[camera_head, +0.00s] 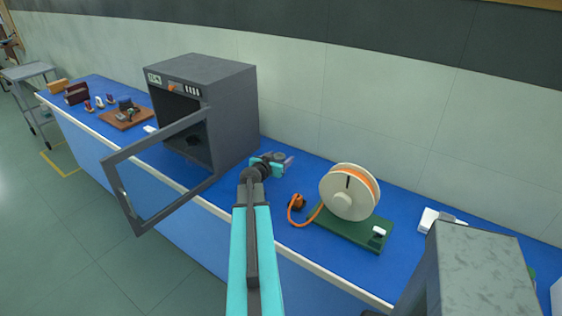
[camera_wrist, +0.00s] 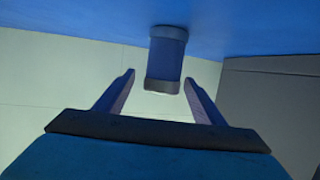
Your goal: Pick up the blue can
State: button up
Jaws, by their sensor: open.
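My gripper (camera_wrist: 159,78) is open, with one finger on each side of the can in the picture and visible gaps to both. I cannot tell whether the can is between the fingertips or just beyond them. In the head view my gripper (camera_head: 288,162) is low over the bench, right of the grey oven. A small dark round shape (camera_head: 279,155) there may be the can, mostly hidden by the gripper.
The grey oven (camera_head: 232,115) stands close on the left, its framed door (camera_head: 150,222) open over the bench front. A cable reel (camera_head: 345,193) on a green board with an orange cord is close on the right. The wall is behind; some blue bench (camera_head: 300,172) is clear.

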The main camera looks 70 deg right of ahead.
jog(key=shift+d+f, duration=0.15)
jog(key=shift+d, duration=0.15)
dwell(0.4)
jog(key=c, duration=1.2)
jog(key=shift+c, duration=0.2)
jog(key=shift+r+b, duration=1.05)
jog(key=shift+r, duration=4)
